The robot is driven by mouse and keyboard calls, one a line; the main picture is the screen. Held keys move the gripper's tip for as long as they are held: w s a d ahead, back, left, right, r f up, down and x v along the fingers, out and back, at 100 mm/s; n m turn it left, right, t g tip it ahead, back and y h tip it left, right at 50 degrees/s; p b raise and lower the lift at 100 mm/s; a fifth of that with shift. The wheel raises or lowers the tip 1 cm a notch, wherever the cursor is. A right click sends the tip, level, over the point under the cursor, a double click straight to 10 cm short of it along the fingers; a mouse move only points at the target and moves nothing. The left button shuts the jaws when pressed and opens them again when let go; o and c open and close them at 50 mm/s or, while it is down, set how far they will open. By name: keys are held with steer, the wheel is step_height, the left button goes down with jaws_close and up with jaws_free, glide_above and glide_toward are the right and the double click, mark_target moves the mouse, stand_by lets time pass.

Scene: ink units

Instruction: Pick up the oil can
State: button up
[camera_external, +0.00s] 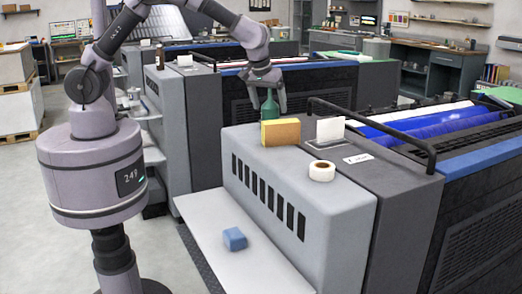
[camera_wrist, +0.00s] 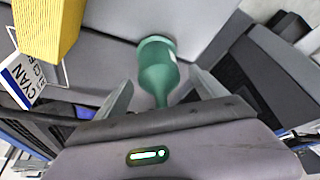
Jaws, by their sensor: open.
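The oil can (camera_external: 270,112) is green, with a round body and a narrow spout, and stands upright on the grey press unit behind a yellow block. My gripper (camera_external: 269,104) is above it, pointing down, with its fingers open on either side of the can's upper part. In the wrist view, the can (camera_wrist: 158,62) lies between the two open fingers (camera_wrist: 160,88), its narrow end towards the gripper. I see gaps at both sides, and no finger appears closed on it. The can's lower part is partly hidden by the yellow block in the external view.
The yellow block (camera_external: 281,132) is close in front of the can; it also shows in the wrist view (camera_wrist: 48,25). A white tape roll (camera_external: 321,171), a white card (camera_external: 330,130) and a dark rail (camera_external: 375,127) are to the right. A blue block (camera_external: 235,239) lies on the lower shelf.

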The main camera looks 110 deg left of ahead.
steer(key=shift+x, duration=1.15)
steer(key=shift+r, duration=0.15)
steer(key=shift+c, duration=1.1)
steer(key=c, duration=1.4)
jaws_close()
steer(key=shift+r, duration=0.1)
